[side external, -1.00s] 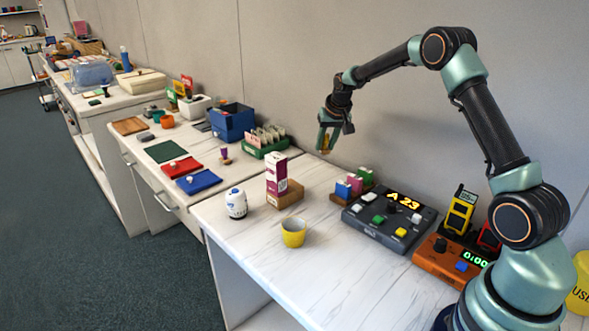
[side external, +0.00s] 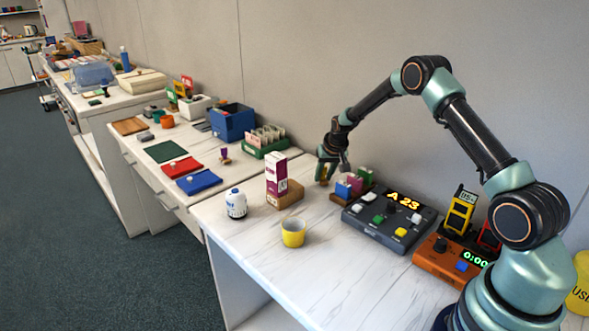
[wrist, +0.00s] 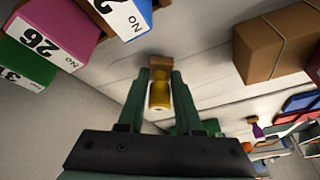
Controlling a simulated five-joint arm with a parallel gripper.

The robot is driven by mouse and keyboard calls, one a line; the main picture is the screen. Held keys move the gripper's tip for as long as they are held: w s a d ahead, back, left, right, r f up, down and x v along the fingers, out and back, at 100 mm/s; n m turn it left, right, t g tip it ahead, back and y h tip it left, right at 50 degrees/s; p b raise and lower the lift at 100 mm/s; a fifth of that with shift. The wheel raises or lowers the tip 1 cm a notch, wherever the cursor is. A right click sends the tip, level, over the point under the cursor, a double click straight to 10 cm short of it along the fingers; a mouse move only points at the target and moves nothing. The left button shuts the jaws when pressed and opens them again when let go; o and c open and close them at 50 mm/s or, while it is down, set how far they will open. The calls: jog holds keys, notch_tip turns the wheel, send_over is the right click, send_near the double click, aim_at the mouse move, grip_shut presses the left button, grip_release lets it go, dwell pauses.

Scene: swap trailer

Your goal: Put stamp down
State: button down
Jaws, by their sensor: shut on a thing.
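My gripper (side external: 325,167) is low over the white table, just left of the small wooden rack of coloured blocks. In the wrist view my gripper (wrist: 159,82) has its two green fingers shut on the stamp (wrist: 159,97). The stamp has a yellow handle and a wooden block at its far end, pointing down to the table. The stamp (side external: 322,181) is small and partly covered by the fingers in the side view. I cannot tell whether its base touches the table.
The rack's blue block (side external: 343,190) is close on the right. A dark button console (side external: 385,222) is at right.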

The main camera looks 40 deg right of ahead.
jog(key=shift+f, duration=0.15)
jog(key=c, duration=0.6)
grip_release()
jog(key=s+a+r+n, duration=0.1)
jog(key=s+a+r, duration=0.3)
jog(key=r, duration=0.5)
jog(key=s+a+r+n, duration=0.1)
jog(key=s+a+r, duration=0.3)
jog(key=r, duration=0.5)
jog(key=s+a+r+n, duration=0.1)
jog(key=s+a+r, duration=0.1)
jog(key=s+a, duration=0.2)
jog(key=s+a+r+n+t+y, duration=0.1)
jog(key=s+a+r+n, duration=0.1)
jog(key=s+a, duration=0.3)
jog(key=s+a+r+n, duration=0.1)
jog(key=s+a, duration=0.3)
jog(key=s, duration=0.5)
jog(key=shift+a+r+y, duration=0.2)
jog(key=shift+r+y, duration=0.1)
jog(key=shift+r, duration=0.35)
jog(key=shift+o, duration=0.8)
jog(key=shift+s+a+f+n, duration=0.15)
jog(key=shift+s+n, duration=0.15)
jog(key=shift+s, duration=0.1)
